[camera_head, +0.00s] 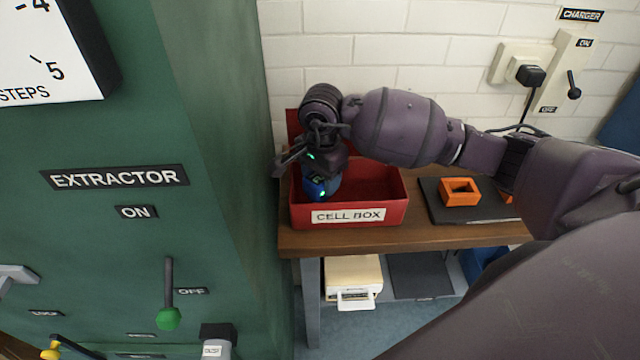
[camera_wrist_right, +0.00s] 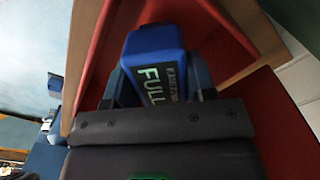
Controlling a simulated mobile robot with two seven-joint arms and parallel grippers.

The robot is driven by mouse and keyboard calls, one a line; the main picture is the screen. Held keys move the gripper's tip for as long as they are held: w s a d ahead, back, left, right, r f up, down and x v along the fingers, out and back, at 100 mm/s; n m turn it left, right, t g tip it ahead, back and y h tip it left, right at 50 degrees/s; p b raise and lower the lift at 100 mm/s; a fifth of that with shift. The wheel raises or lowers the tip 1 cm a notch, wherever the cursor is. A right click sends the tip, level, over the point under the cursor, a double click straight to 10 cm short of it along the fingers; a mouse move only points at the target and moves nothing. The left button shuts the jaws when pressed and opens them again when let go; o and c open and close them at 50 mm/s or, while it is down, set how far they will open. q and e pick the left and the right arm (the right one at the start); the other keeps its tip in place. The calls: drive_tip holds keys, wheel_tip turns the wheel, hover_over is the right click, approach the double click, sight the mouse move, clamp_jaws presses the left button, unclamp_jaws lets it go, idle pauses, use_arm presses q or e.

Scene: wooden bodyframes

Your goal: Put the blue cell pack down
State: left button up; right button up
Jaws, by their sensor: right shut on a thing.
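The blue cell pack (camera_head: 318,188) is in my right gripper (camera_head: 322,176), inside the red box labelled CELL BOX (camera_head: 385,214), at its left end. In the right wrist view the blue cell pack (camera_wrist_right: 155,50) shows a label reading FULL, and the gripper's fingers (camera_wrist_right: 160,85) are shut on its two sides. Red walls of the box (camera_wrist_right: 95,45) surround it there. I cannot tell whether the pack touches the box floor. My left gripper does not show in the head view.
The box stands on a wooden table (camera_head: 440,237). To its right an orange frame-like holder (camera_head: 460,191) sits on a dark mat (camera_head: 438,210). The green extractor (camera_head: 225,250) rises close on the left. A charger panel (camera_head: 560,70) is on the white brick wall.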

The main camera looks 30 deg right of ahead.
wheel_tip(320, 180, down, 2)
drive_tip(key=shift+f, duration=0.15)
drive_tip(key=shift+w+f, duration=0.2)
drive_tip(key=shift+f, duration=0.15)
drive_tip(key=o, duration=1)
